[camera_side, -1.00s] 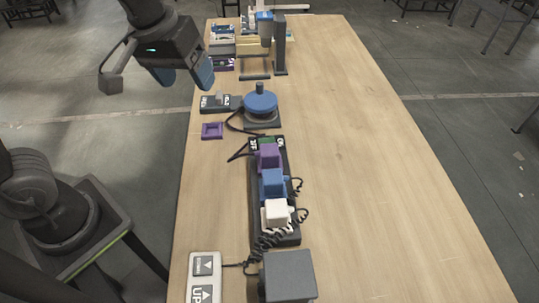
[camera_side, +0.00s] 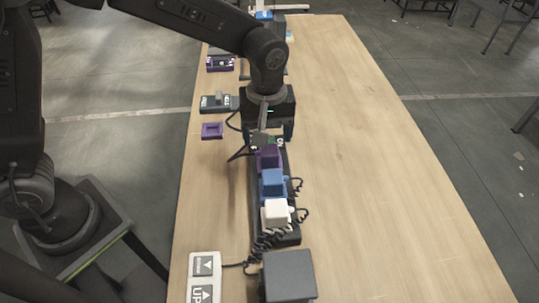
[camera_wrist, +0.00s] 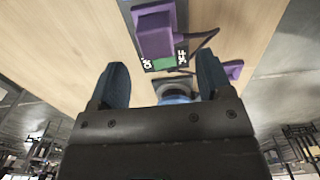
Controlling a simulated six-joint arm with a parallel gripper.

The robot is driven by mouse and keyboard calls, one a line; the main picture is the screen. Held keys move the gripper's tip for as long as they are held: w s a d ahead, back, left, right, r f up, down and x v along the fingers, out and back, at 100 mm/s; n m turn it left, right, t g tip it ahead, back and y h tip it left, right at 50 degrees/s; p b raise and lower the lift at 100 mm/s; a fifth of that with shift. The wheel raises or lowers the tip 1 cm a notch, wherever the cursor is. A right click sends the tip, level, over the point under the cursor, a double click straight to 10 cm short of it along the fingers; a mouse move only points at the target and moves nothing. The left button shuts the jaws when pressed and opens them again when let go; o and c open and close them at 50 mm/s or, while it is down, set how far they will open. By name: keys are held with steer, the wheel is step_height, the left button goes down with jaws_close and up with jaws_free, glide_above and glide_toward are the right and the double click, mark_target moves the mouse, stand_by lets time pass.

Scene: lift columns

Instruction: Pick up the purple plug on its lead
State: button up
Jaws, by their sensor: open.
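The purple plug (camera_side: 268,158) sits at the far end of a dark power strip, in line with a blue plug (camera_side: 272,184) and a white plug (camera_side: 275,213). In the wrist view the purple plug (camera_wrist: 155,36) stands in the strip beyond the fingertips, near green and white on/off markings. Its dark lead (camera_wrist: 203,42) runs off to the right. My gripper (camera_side: 268,140) is above the strip's far end, just behind the purple plug. In the wrist view its two blue fingers (camera_wrist: 161,78) are apart with nothing held between them.
A purple square frame (camera_side: 212,131) lies left of the strip. A dark switch block (camera_side: 219,103) is behind it. A grey box (camera_side: 289,276) and an up/down button panel (camera_side: 204,277) stand at the near end. The table's right side is clear.

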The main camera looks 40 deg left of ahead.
mark_target(270, 150)
steer(key=shift+w+d+f, duration=0.1)
steer(key=shift+f, duration=1.55)
steer(key=shift+w+d+f, duration=0.1)
steer(key=shift+f, duration=1.55)
steer(key=shift+c, duration=0.4)
steer(key=c, duration=0.9)
steer(key=shift+r, duration=0.1)
